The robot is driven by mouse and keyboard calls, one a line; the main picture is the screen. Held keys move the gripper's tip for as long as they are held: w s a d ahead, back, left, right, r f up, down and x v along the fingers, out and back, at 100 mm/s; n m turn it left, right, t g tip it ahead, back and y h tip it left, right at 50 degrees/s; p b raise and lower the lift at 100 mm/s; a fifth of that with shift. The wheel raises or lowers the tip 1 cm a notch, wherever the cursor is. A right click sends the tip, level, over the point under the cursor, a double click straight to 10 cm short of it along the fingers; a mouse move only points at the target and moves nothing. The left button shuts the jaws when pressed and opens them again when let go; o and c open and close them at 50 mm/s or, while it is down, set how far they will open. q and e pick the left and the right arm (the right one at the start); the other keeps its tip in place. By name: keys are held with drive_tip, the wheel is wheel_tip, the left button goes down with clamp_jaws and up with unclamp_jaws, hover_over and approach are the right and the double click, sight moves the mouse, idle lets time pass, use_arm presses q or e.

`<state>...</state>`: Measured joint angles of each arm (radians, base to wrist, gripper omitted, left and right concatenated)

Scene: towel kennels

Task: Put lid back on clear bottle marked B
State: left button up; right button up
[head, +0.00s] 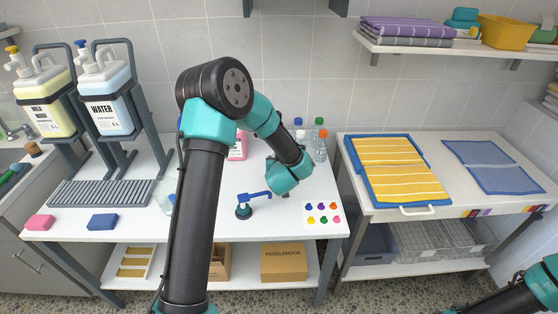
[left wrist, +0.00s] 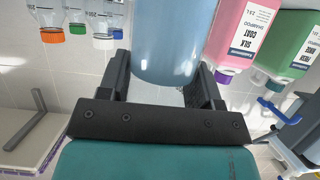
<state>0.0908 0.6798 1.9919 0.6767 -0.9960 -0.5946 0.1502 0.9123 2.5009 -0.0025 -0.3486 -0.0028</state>
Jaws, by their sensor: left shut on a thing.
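My left gripper (left wrist: 163,90) is shut on a pale blue, rounded bottle-like body (left wrist: 168,40) that fills the space between its fingers in the left wrist view. In the head view my left gripper (head: 285,192) is over the right part of the white table, and the held thing is hidden there by my arm. Clear bottles with a blue cap (head: 298,122), a green cap (head: 319,122) and an orange cap (head: 322,135) stand at the back right of the table. No letter B is readable. My right gripper is not in view.
A white card (head: 335,219) with several coloured spots lies at the table's right front. A blue-handled thing (head: 255,196) stands left of it. A pink bottle (head: 238,148) stands behind. Pink (head: 39,222) and blue (head: 102,222) sponges lie at the left front.

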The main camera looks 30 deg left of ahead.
use_arm(q)
drive_tip(key=o, duration=0.5)
drive_tip(key=shift+c, duration=0.2)
drive_tip(key=c, duration=0.8)
drive_tip(key=shift+o, duration=0.2)
drive_tip(key=s+d+r+m+h, duration=0.2)
drive_tip(key=d+m+h, duration=0.3)
drive_tip(key=d, duration=0.4)
drive_tip(key=s+d+r+m+t+h, duration=0.1)
drive_tip(key=s+d+r+m+h, duration=0.1)
drive_tip(key=d+m+h, duration=0.3)
drive_tip(key=d+h, duration=0.1)
drive_tip(key=d, duration=0.3)
drive_tip(key=shift+s+d+r, duration=0.2)
drive_tip(key=shift+s, duration=0.05)
drive_tip(key=shift+d+t+h, duration=0.1)
drive_tip(key=shift+t+h, duration=0.2)
drive_tip(key=s+d+r+m+g+h, duration=0.2)
drive_tip(key=s+d+m+h, duration=0.2)
drive_tip(key=d, duration=0.7)
drive_tip(key=shift+s+d+r+m+g, duration=0.2)
drive_tip(key=shift+s+r+m+g, duration=0.15)
drive_tip(key=shift+s, duration=0.25)
